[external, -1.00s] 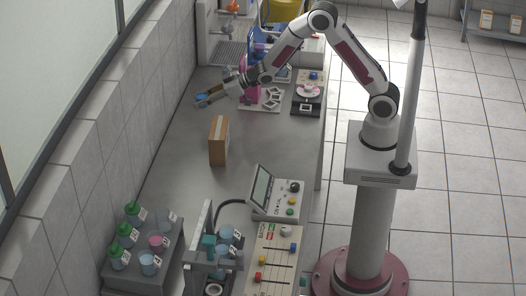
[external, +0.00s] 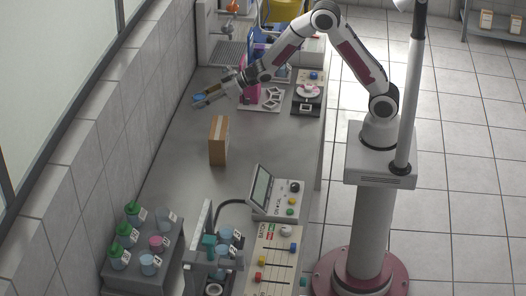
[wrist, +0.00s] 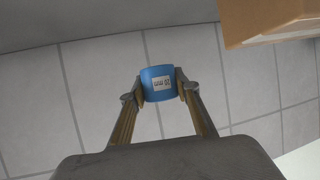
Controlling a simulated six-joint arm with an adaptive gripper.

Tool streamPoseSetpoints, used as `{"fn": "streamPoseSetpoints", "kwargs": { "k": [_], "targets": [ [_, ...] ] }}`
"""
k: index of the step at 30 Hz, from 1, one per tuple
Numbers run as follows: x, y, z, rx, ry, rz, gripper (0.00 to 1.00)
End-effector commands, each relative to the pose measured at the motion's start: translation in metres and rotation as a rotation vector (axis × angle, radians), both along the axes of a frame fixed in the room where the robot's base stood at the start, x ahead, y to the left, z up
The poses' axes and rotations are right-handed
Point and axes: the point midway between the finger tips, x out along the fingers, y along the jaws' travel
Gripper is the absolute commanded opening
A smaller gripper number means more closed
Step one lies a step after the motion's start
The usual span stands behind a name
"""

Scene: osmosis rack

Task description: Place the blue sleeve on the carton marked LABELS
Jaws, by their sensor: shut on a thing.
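The blue sleeve (wrist: 158,83) is a short blue cylinder with a white printed label, seen between my fingertips in the wrist view. My gripper (wrist: 159,88) is shut on it, one finger on each side. In the external view my gripper (external: 206,94) reaches left over the far part of the bench, where only a little blue of the sleeve (external: 197,97) shows. A brown carton (external: 218,140) stands upright on the bench, nearer the camera than my gripper. Its corner also shows at the upper right of the wrist view (wrist: 275,18). No LABELS marking is readable.
The grey bench (external: 185,155) is clear around the carton. A control box with a screen (external: 277,195) stands nearer the camera. A rack of green-lidded and open cups (external: 145,250) is at lower left. The tiled wall (external: 85,150) runs along the left.

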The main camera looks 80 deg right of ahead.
Motion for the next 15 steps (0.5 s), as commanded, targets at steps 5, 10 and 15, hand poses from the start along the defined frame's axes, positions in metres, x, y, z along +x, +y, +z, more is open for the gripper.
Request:
{"fn": "streamPoseSetpoints", "kwargs": {
  "k": [5, 10, 15],
  "targets": [
    [-0.004, 0.041, 0.033, -0.001, -0.007, 0.047, 0.17],
    [-0.015, 0.077, 0.065, -0.001, -0.005, 0.062, 0.17],
    [-0.031, 0.107, 0.093, 0.000, -0.004, 0.064, 0.17]
  ]
}}
